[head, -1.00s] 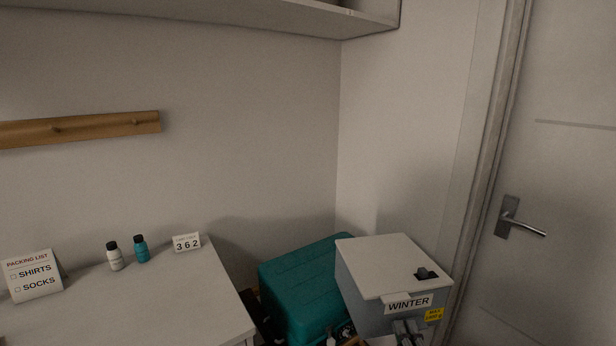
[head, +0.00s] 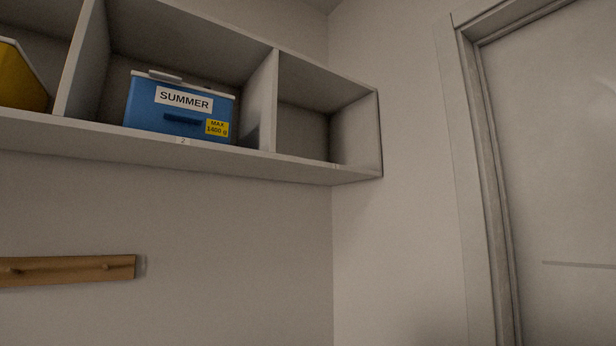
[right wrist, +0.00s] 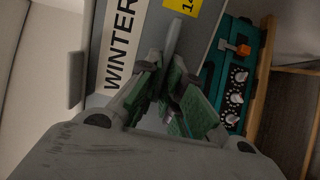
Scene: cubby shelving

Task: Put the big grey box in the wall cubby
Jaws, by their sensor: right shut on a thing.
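The grey box (right wrist: 150,30) with a WINTER label and a yellow weight label fills the top of the right wrist view, turned sideways in the picture. My right gripper (right wrist: 172,85), with green finger pads, is shut on the grey handle at its front. The wall cubby (head: 250,160) runs across the top of the head view. Its rightmost compartment (head: 302,120) is empty. The grey box and both grippers are outside the head view. My left gripper shows in neither view.
A blue SUMMER box (head: 145,105) stands in the compartment left of the empty one. A yellow box (head: 20,80) is further left. A wooden peg rail (head: 70,269) is below. A teal case with knobs (right wrist: 230,75) is beside the grey box. A door (head: 560,180) is at right.

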